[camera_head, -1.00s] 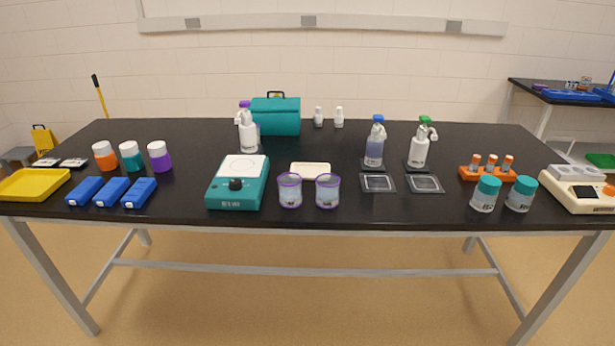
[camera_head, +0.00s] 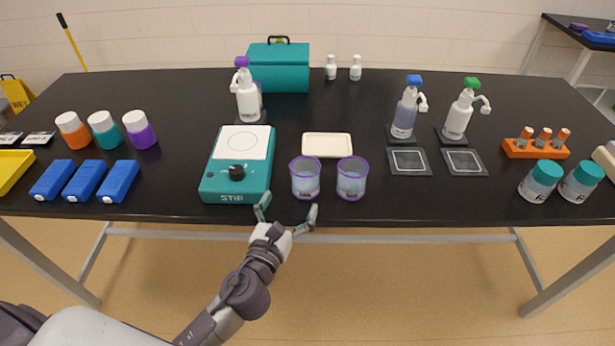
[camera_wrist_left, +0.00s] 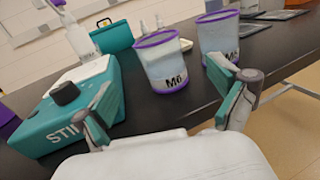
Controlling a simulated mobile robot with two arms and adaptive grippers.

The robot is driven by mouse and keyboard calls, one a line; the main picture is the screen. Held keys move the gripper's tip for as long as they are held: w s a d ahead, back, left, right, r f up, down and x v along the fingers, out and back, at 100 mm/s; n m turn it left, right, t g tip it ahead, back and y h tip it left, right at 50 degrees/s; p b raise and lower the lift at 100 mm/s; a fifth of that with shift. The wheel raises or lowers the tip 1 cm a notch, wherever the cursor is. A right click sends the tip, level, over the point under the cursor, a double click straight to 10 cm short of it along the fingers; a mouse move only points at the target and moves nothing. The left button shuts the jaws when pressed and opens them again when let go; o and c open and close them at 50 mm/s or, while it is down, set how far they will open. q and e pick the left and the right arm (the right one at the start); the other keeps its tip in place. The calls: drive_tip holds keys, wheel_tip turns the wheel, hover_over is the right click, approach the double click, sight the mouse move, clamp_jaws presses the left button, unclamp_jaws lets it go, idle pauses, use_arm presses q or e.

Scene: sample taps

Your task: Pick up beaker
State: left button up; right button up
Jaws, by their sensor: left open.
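Two clear beakers with purple rims stand upright near the front edge of the black table. The left beaker (camera_head: 305,178) and the right beaker (camera_head: 351,179) are side by side. In the left wrist view the nearer beaker (camera_wrist_left: 163,64), marked "M6", stands ahead between my fingers, and the other beaker (camera_wrist_left: 220,38) is partly hidden behind my right-hand finger. My left gripper (camera_head: 287,214) is open and empty, just in front of the left beaker at the table's edge, not touching it. It also shows in the left wrist view (camera_wrist_left: 165,108). My right gripper is not in view.
A teal stirrer (camera_head: 239,165) stands close to the left of the beakers. A cream tray (camera_head: 327,145) lies just behind them. Pump bottles (camera_head: 407,108) stand on dark pads to the right. Bare table lies right of the beakers.

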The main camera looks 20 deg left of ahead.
sight(310, 165)
use_arm(q)
drive_tip(key=w, duration=0.7)
drive_tip(key=w+f, duration=0.1)
drive_tip(key=w, duration=0.2)
drive_tip(key=shift+w+d+p, duration=0.2)
drive_tip(key=shift+p, duration=0.2)
drive_tip(key=shift+s, duration=0.1)
drive_tip(key=c, duration=1.2)
drive_tip(key=shift+c, duration=0.6)
drive_tip(key=shift+r, duration=0.25)
